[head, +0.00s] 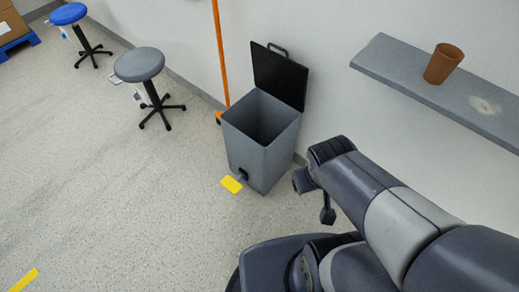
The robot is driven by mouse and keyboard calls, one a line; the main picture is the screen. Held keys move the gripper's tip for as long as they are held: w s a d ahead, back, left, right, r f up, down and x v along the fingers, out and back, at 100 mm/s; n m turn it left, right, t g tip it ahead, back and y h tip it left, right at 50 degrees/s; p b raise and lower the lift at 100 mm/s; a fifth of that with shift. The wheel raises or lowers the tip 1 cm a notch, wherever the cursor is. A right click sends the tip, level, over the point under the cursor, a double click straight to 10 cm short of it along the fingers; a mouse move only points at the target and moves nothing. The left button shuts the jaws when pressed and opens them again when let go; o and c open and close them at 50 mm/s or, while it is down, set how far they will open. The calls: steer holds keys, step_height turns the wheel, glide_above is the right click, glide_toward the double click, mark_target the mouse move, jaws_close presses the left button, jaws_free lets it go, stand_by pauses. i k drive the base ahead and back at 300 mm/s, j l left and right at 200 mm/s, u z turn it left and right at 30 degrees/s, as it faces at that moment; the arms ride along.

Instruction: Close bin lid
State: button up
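A tall grey bin (258,150) stands on the floor against the wall, near the middle of the head view. Its black lid (279,76) is hinged at the back and stands open and upright, with a handle loop on its top edge. The bin's inside looks dark, and its bottom cannot be made out. A small black pedal sits low on the bin's front. My gripper (327,213) is right of the bin and apart from it, at the end of my arm. It is small and partly hidden, so its opening cannot be told.
An orange pole (220,55) leans by the wall behind the bin. A grey stool (140,66) and a blue stool (69,15) stand to the left. A grey wall shelf (420,88) with a brown cup (443,64) is at right. The floor in front is clear.

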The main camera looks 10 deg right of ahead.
mark_target(284, 79)
steer(key=i+z, duration=0.1)
steer(key=i, duration=0.85)
